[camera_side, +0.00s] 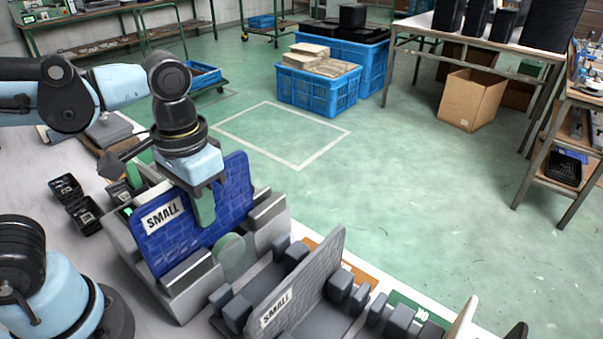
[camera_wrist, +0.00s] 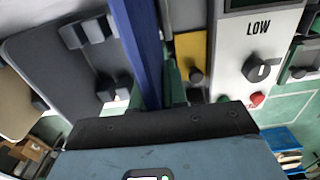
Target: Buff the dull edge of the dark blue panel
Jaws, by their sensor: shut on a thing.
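The dark blue panel (camera_side: 170,246), with a brick-like pattern and a white SMALL label, stands upright at the grey station (camera_side: 178,303). My gripper (camera_side: 204,208) reaches down over its top edge, with a green finger against the labelled face. In the wrist view the panel (camera_wrist: 141,45) shows nearly edge-on, running between the green fingers of my gripper (camera_wrist: 155,95), which is shut on it. A pale green disc (camera_side: 235,256) sits in front of the panel's lower right part, between grey blocks. I cannot tell whether the panel touches the disc; its lower edge is hidden.
A grey panel (camera_side: 310,276) labelled SMALL stands among dark blocks at front right. The wrist view shows a control box (camera_wrist: 235,60) marked LOW, with a black dial (camera_wrist: 257,69) and red button (camera_wrist: 256,99). Small black boxes (camera_side: 75,205) lie left.

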